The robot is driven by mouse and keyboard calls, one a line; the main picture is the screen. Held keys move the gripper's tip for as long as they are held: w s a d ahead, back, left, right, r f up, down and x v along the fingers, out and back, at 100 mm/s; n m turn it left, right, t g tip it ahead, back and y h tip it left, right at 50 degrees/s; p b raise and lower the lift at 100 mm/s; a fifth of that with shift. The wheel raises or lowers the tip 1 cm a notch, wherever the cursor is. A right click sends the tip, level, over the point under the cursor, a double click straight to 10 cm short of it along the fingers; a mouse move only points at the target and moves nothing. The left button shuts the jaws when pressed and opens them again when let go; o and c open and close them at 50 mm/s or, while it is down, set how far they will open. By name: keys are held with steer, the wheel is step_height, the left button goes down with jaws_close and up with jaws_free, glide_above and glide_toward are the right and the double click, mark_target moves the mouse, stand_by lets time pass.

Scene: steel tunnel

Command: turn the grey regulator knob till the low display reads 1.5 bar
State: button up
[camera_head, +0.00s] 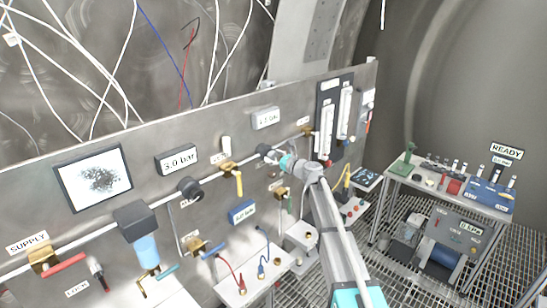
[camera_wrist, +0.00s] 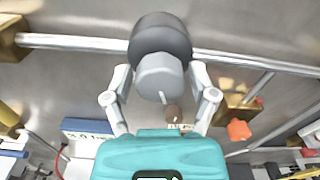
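The grey regulator knob (camera_wrist: 160,77) has flat sides and a pale mark, and sits in front of a round dark body (camera_wrist: 160,37) on a pipe. My gripper (camera_wrist: 160,83) has one finger on either side of the knob; the fingers stand apart and I see no clear contact. In the head view my gripper (camera_head: 286,161) is at the dark regulator body (camera_head: 264,150), and it hides the knob. A small grey display (camera_head: 265,118) above it ends in "bar", but its digits are too faint to read surely. Another display (camera_head: 180,158) farther left reads 3.0 bar.
Yellow-handled valve (camera_head: 239,182) and blue display (camera_head: 242,212) are on the panel left of my arm. An orange knob (camera_wrist: 238,129) lies right of my gripper. A bench (camera_head: 445,187) stands at right over grating. Cables hang above the panel.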

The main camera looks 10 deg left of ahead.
steer(key=c, duration=0.7)
steer(key=shift+o, duration=0.2)
steer(key=shift+n, duration=0.3)
steer(key=o, duration=1.1)
steer(key=shift+o, duration=0.2)
steer(key=v, duration=1.2)
